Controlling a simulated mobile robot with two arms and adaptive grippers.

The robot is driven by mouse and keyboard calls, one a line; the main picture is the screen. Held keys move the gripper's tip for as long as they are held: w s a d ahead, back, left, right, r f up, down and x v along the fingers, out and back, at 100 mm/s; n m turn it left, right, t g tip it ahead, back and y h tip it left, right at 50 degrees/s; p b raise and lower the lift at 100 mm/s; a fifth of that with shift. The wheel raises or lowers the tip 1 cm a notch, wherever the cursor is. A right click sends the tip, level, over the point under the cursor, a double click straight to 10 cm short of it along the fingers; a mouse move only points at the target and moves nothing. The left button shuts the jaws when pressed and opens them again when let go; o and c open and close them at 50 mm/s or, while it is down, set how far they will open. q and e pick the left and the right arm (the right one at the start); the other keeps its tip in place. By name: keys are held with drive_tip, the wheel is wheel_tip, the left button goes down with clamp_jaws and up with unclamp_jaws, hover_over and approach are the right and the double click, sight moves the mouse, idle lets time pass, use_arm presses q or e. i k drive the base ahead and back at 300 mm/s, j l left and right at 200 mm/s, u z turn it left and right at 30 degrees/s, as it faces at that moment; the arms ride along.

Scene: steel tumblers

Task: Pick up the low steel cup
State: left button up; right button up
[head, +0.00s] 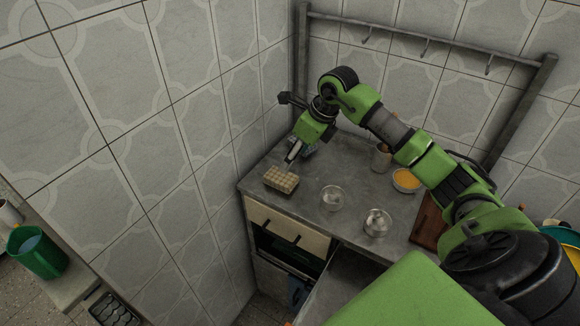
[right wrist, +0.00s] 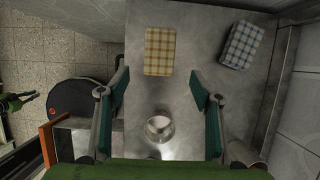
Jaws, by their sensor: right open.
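Two small shiny round cups stand on the grey counter in the head view: one nearer the middle (head: 333,197) and one further right and nearer the front (head: 377,222). I cannot tell for sure which is the low steel cup. In the right wrist view one round shiny cup (right wrist: 160,127) shows from above between the spread fingers, with bare counter around it. My right gripper (right wrist: 161,108) is open and empty. In the head view the right gripper (head: 293,153) hangs over the back left of the counter, partly hidden by its own wrist. My left gripper is not in view.
A tan checked block (head: 281,180) lies at the counter's left; a blue checked one (right wrist: 241,45) lies behind it. A jar (head: 381,157), a bowl with orange content (head: 405,180) and a brown board (head: 428,226) are at the right. Tiled walls close the back and left.

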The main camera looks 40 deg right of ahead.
sight(377, 223)
drive_tip(key=k+j, duration=1.25)
